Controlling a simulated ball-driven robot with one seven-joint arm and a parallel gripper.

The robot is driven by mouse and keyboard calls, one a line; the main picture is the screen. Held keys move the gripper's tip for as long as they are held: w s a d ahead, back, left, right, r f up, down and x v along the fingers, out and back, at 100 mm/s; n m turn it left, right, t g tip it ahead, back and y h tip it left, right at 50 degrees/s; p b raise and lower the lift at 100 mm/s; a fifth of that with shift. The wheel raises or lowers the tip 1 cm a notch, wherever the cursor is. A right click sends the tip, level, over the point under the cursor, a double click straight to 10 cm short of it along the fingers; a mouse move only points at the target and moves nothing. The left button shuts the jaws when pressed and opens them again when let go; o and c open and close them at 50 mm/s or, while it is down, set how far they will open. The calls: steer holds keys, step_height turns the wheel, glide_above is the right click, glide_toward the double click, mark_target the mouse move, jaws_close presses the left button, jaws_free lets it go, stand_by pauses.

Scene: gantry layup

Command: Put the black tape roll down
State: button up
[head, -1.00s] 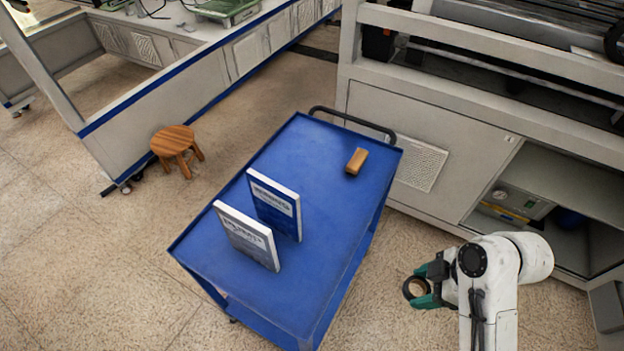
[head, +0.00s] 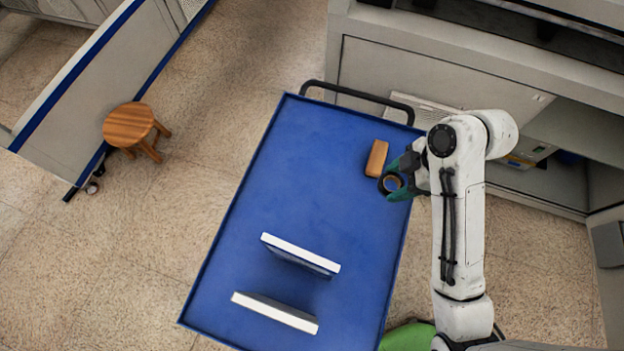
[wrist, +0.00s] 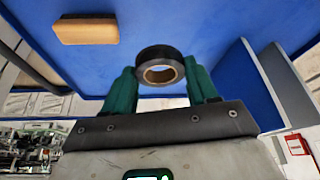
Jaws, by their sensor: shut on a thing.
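The black tape roll (head: 392,182) has a tan core and shows in the head view at the right edge of the blue cart top. My gripper (head: 397,180), with green fingers, is shut on it. In the wrist view the tape roll (wrist: 160,68) sits between the two green fingertips (wrist: 160,80), its hole facing the camera. The blue cart top (head: 340,215) lies behind it; I cannot tell how far the roll is above the surface.
A tan block (head: 376,158) lies on the cart just left of the roll. Two upright books (head: 300,256) (head: 275,312) stand toward the cart's near end. The cart's middle is clear. A black handle (head: 358,92) spans the far end. A wooden stool (head: 130,125) stands left.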

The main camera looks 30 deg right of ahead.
steer(key=w+a+f+b, duration=0.4)
steer(key=w+a+b, duration=0.1)
steer(key=w+b, duration=0.15)
steer(key=b, duration=0.6)
glide_toward(327, 184)
steer(key=shift+w+a+f, duration=0.3)
steer(key=shift+a+f, duration=0.4)
steer(key=shift+f, duration=0.2)
steer(key=shift+w+a+f+b, duration=0.25)
steer(key=shift+f+b, duration=0.1)
steer(key=shift+f, duration=1.55)
steer(key=shift+f, duration=0.15)
steer(key=o, duration=1)
steer(key=shift+o, duration=0.2)
